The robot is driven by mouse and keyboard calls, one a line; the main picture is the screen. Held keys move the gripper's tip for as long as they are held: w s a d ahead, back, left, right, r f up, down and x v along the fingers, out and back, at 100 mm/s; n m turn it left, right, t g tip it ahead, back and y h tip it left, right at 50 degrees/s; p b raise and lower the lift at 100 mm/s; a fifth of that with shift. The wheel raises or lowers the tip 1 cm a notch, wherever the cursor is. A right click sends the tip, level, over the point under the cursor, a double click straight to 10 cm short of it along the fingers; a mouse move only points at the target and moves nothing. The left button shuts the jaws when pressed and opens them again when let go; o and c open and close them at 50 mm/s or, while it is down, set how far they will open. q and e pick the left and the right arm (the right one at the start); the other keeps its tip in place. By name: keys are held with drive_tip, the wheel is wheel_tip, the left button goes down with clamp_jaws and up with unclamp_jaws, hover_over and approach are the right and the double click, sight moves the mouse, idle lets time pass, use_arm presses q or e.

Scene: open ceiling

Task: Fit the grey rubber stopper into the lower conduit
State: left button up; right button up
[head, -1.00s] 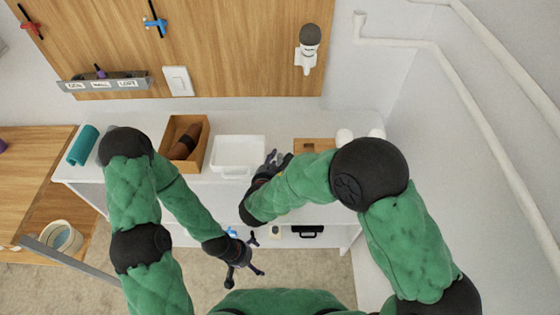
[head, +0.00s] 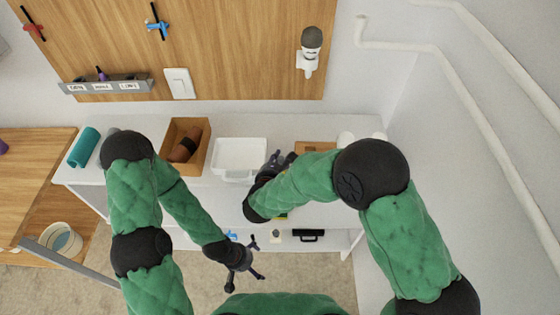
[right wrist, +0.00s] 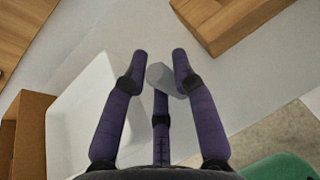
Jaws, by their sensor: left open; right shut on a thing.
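The grey stopper (right wrist: 160,76) shows in the right wrist view between the purple fingers of my right gripper (right wrist: 162,72), which is shut on it. In the head view my right gripper (head: 281,160) is over the white bench, just right of the white tray; the stopper cannot be made out there. Two white conduits run along the right wall. The lower conduit (head: 470,110) bends near an end at the upper middle, well away from my right gripper. My left gripper (head: 243,268) is open and empty, low in front of the bench.
The white tray (head: 238,141) and a wooden box (head: 205,158) with a brown item stand on the bench (head: 320,126). A teal roll (head: 84,147) lies at its left end. A wooden block (head: 316,147) is right of my right gripper. A microphone-like item (head: 311,45) hangs on the wooden panel.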

drive_tip(key=shift+r, duration=0.7)
drive_tip(key=s+a+r+p, duration=0.2)
drive_tip(key=s+r+p, duration=0.3)
drive_tip(key=s+r, duration=0.8)
drive_tip(key=shift+m+h, duration=0.4)
drive_tip(key=shift+h, duration=0.1)
drive_tip(key=w+d+f, duration=0.1)
drive_tip(key=w+d, duration=0.3)
drive_tip(key=d, duration=0.3)
drive_tip(key=w+d+f+b, duration=0.1)
drive_tip(key=w+d, duration=0.3)
drive_tip(key=d, duration=0.2)
drive_tip(key=w+d+f+b, duration=0.1)
drive_tip(key=w+d+f, duration=0.1)
drive_tip(key=w+d, duration=0.2)
drive_tip(key=shift+d, duration=1.85)
